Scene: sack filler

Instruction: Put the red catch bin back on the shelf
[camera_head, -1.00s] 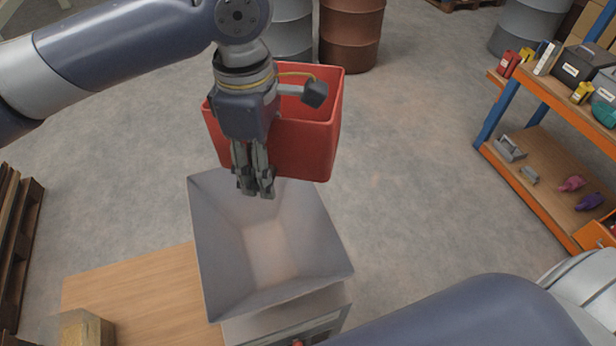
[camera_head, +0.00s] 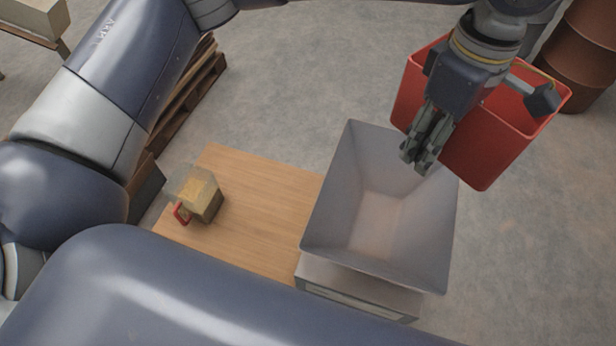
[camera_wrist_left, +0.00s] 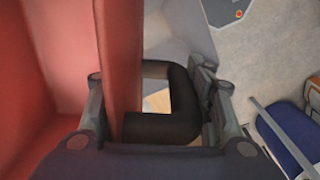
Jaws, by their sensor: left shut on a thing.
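The red catch bin (camera_head: 490,135) hangs in the air at the right of the head view, above the floor just beyond the grey hopper. My left gripper (camera_head: 422,150) is at its near side, fingers pointing down, partly covering the bin. In the left wrist view the gripper (camera_wrist_left: 160,120) is shut on the bin's dark handle (camera_wrist_left: 182,100); the red wall (camera_wrist_left: 120,60) runs between the fingers and the open inside lies to the left. The shelf does not show in the head view now. My right gripper is out of view.
The grey hopper (camera_head: 330,215) stands close below my left gripper. A brown drum (camera_head: 585,55) stands behind the bin at far right. Pallets (camera_head: 190,100) lie at upper left.

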